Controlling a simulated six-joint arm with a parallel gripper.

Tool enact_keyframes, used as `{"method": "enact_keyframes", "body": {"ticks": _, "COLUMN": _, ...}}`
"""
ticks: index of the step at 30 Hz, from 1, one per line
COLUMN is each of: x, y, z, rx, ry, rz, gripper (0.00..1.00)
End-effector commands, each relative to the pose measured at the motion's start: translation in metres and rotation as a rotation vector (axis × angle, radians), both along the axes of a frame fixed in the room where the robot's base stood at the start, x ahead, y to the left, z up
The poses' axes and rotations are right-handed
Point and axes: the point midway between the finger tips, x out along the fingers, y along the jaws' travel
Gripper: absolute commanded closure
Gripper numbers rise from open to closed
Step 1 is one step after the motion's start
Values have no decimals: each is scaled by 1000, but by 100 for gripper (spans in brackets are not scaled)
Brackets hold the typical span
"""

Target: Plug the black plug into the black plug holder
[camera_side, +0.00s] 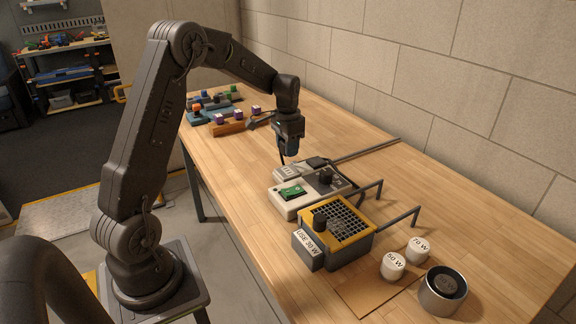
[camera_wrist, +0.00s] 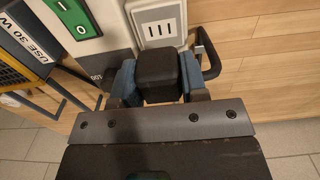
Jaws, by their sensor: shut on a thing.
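My gripper (camera_side: 291,151) is over the bench, just above the back end of a pale switch unit (camera_side: 283,203). In the wrist view my gripper (camera_wrist: 157,82) is shut on a black block, which I take to be the black plug (camera_wrist: 157,68), between its blue fingers. Its lower end is hidden, so I cannot tell whether it touches anything. A pale plate with three dark slots (camera_wrist: 160,29) lies just beyond the plug; it also shows in the side view (camera_side: 286,173). I cannot tell for sure which part is the black plug holder.
The unit has a green switch (camera_side: 292,191) and a black knob (camera_side: 326,177). A yellow-edged grille box (camera_side: 337,226) labelled "USE 30 W" stands in front. Dark hooks (camera_side: 402,219) stick out at right. White weights (camera_side: 393,265) and a metal cup (camera_side: 443,292) stand nearer. Coloured blocks (camera_side: 219,116) are behind.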

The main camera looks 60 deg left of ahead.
Motion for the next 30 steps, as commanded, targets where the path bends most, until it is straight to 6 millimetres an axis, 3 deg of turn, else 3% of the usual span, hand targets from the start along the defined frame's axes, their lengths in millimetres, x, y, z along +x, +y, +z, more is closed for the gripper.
{"method": "enact_keyframes", "body": {"ticks": 5, "x": 3, "y": 0, "z": 0, "rx": 1, "ry": -1, "rz": 0, "gripper": 98}}
{"method": "enact_keyframes", "body": {"ticks": 8, "x": 14, "y": 2, "z": 1, "rx": 1, "ry": -1, "rz": -1, "gripper": 98}}
{"method": "enact_keyframes", "body": {"ticks": 15, "x": 66, "y": 5, "z": 6, "rx": 1, "ry": -2, "rz": -2, "gripper": 98}}
{"method": "enact_keyframes", "body": {"ticks": 21, "x": 96, "y": 2, "z": 8, "rx": 1, "ry": -1, "rz": -1, "gripper": 98}}
{"method": "enact_keyframes", "body": {"ticks": 30, "x": 105, "y": 0, "z": 10, "rx": 0, "ry": 0, "rz": 0, "gripper": 98}}
